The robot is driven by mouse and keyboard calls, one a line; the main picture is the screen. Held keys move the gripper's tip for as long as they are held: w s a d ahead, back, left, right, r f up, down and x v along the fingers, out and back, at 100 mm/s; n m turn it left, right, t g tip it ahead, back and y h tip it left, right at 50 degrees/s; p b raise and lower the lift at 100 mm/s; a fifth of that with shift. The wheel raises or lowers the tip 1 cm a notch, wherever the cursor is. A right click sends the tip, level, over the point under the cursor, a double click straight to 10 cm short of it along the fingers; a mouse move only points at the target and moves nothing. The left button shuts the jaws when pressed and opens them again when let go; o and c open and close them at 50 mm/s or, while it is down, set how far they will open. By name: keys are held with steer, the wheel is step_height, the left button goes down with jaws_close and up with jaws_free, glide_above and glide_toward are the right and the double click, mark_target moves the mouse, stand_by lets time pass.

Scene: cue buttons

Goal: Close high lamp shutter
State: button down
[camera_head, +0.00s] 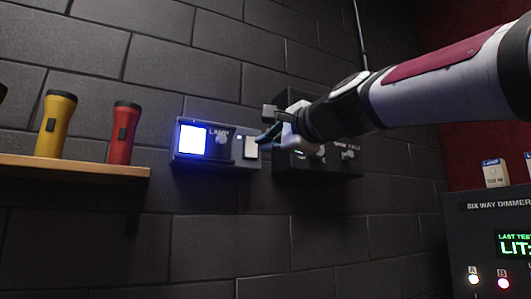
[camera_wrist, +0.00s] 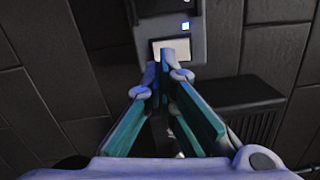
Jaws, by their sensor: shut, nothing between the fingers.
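A grey wall unit (camera_head: 190,157) labelled LAMP has a bright blue-white lit window (camera_head: 192,140) at its left and a round knob (camera_head: 222,140) beside it. A pale square button or plate (camera_head: 251,147) sits at its right end. The pale plate also shows in the wrist view (camera_wrist: 184,44), with a small blue light (camera_wrist: 186,25) above it. My gripper (camera_head: 263,139) is shut and empty, its fingertips just at the plate. In the wrist view the fingertips (camera_wrist: 168,66) overlap the plate's lower part. I cannot tell whether they touch it. I cannot make out a separate shutter.
A dark control box (camera_head: 318,165) on the wall is partly hidden by my arm. A six way dimmer panel (camera_head: 485,245) stands at lower right. The lower middle wall is clear.

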mark_target(231, 149)
steer(key=x, duration=0.5)
steer(key=shift+p, duration=0.3)
steer(key=shift+s+a+r+p, duration=0.2)
steer(key=shift+s+a+p, duration=0.15)
steer(key=shift+a, duration=0.2)
steer(key=shift+s+a+r+p, duration=0.15)
steer(key=shift+s+a+p, duration=0.05)
steer(key=shift+a+p, duration=0.65)
steer(key=shift+a, duration=0.45)
